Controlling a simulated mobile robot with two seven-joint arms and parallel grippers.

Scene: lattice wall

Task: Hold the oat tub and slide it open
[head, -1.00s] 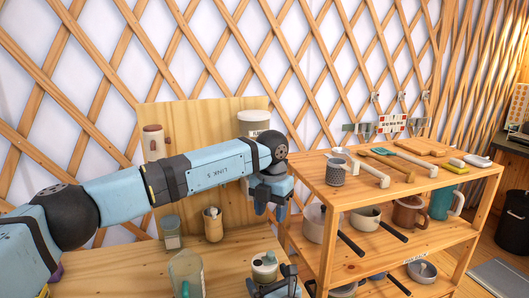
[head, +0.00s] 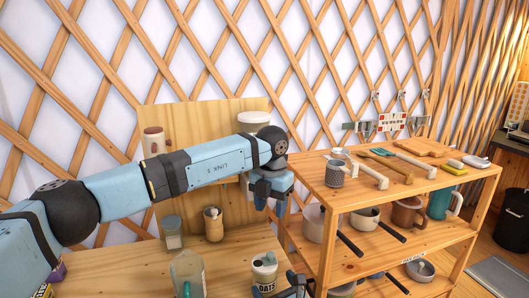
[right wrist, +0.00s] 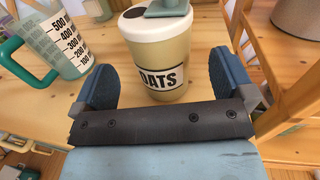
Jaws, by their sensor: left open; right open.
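The oat tub (head: 264,279) stands on the wooden table at the bottom of the head view, its OATS label showing. In the right wrist view, the tub (right wrist: 158,58) is beige with a white lid; a dark round hole and a grey-green piece (right wrist: 168,8) are on the lid. The piece's top is cut off. My right gripper (right wrist: 158,82) is open, one finger on each side of the tub's near side, with gaps visible. My left gripper (head: 271,206) is open and empty, above and behind the tub.
A clear measuring jug (head: 187,272) with a teal handle stands left of the tub. A glass jar (head: 171,232) and a wooden cup (head: 213,224) stand behind it. A wooden shelf unit (head: 327,196) with pots and mugs is close on the right.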

